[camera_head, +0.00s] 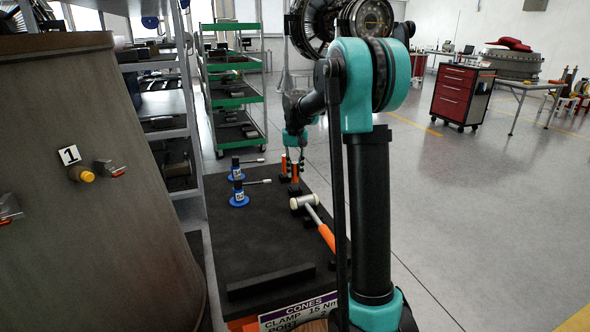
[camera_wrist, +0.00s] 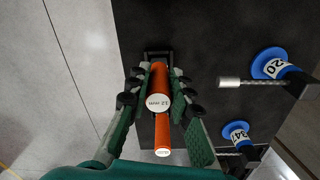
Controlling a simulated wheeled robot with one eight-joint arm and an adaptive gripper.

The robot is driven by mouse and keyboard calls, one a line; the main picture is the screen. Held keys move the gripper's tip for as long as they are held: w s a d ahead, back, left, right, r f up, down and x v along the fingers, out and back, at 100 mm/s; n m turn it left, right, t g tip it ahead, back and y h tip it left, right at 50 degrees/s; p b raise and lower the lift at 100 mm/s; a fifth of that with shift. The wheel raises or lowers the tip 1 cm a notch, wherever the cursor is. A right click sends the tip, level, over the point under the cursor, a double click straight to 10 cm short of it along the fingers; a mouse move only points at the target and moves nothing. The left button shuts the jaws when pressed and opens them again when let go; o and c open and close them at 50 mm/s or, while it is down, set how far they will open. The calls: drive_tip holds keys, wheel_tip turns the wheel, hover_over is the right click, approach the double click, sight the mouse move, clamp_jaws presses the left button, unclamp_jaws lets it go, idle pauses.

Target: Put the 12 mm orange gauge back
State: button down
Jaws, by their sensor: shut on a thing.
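The orange 12 mm gauge (camera_wrist: 159,88) is upright between the fingers of my gripper (camera_wrist: 157,98) in the wrist view, its white "12 mm" end facing the camera. My gripper is shut on it. In the head view the held gauge (camera_head: 295,171) hangs under my gripper (camera_head: 296,150), over or in a small black block (camera_head: 294,188). I cannot tell if its lower end is seated. A second orange gauge (camera_head: 284,164) stands just beyond it; it also shows in the wrist view (camera_wrist: 162,136), below the held one.
Two blue-based tools (camera_head: 238,198) (camera_head: 236,172) stand left on the dark mat (camera_head: 235,250). A mallet (camera_head: 312,215) lies nearer on the right, and a black bar (camera_head: 270,282) lies at the front. A shelf rack (camera_head: 228,93) stands behind. Open floor lies right.

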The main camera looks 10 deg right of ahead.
drive_tip(key=shift+f, duration=0.95)
idle(0.4)
drive_tip(key=c, duration=1.3)
unclamp_jaws()
wheel_tip(320, 180, up, 12)
